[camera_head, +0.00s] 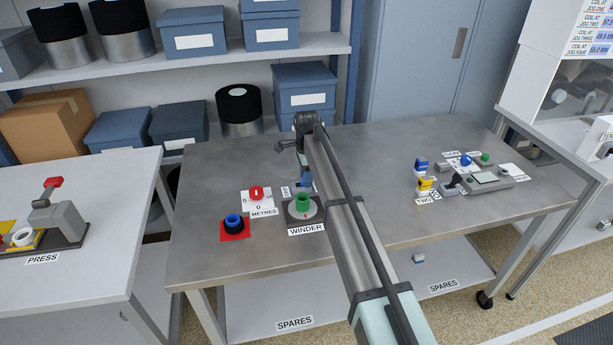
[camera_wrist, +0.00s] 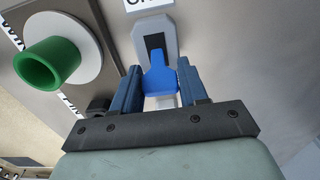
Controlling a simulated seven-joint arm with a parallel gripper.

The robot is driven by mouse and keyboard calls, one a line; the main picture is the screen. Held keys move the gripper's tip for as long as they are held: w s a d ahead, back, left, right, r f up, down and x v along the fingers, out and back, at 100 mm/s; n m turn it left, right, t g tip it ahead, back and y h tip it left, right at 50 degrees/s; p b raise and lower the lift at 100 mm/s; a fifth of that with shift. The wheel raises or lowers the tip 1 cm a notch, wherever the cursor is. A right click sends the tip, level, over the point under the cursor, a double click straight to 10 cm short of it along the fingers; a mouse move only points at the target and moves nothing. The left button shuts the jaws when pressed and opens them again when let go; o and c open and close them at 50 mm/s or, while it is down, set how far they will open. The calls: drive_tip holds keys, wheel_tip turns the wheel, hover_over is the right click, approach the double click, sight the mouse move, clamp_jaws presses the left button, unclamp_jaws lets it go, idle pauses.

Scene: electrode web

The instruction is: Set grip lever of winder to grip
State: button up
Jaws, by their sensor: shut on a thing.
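The winder shows in the camera_head view as a green core (camera_head: 304,203) on a pale disc, behind its WINDER label (camera_head: 307,230). In the wrist view the same green core (camera_wrist: 48,64) and white disc are at the upper left. The blue grip lever (camera_wrist: 160,76) stands out of a dark slot in a grey housing (camera_wrist: 154,20), to the right of the core. My gripper (camera_wrist: 159,88) has its two dark blue fingers on either side of the lever, shut on it. In the camera_head view my gripper (camera_head: 305,178) is just behind the green core, and the lever cannot be told apart there.
A red dial (camera_head: 256,193) on the METRES plate and a blue-topped black spool (camera_head: 234,223) on a red square stand left of the winder. Small devices (camera_head: 480,178) stand at the table's right. The table between is clear, with my arm over it.

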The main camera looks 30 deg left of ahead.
sight(302, 181)
drive_tip(key=c, duration=0.3)
drive_tip(key=shift+a, duration=0.1)
drive_tip(key=t+h, duration=0.1)
drive_tip(key=s+a+t+h, duration=0.1)
drive_tip(key=shift+s+a+r+t+h, duration=0.1)
drive_tip(key=shift+s+r+t+h, duration=0.05)
drive_tip(key=shift+t+h, duration=0.25)
drive_tip(key=t+h, duration=0.2)
drive_tip(key=s+a+t+h, duration=0.1)
drive_tip(key=shift+s+a+f+t+h, duration=0.2)
drive_tip(key=shift+t+h, duration=0.2)
idle(0.3)
drive_tip(key=o, duration=0.9)
drive_tip(key=shift+o, duration=0.2)
drive_tip(key=shift+s+a, duration=0.1)
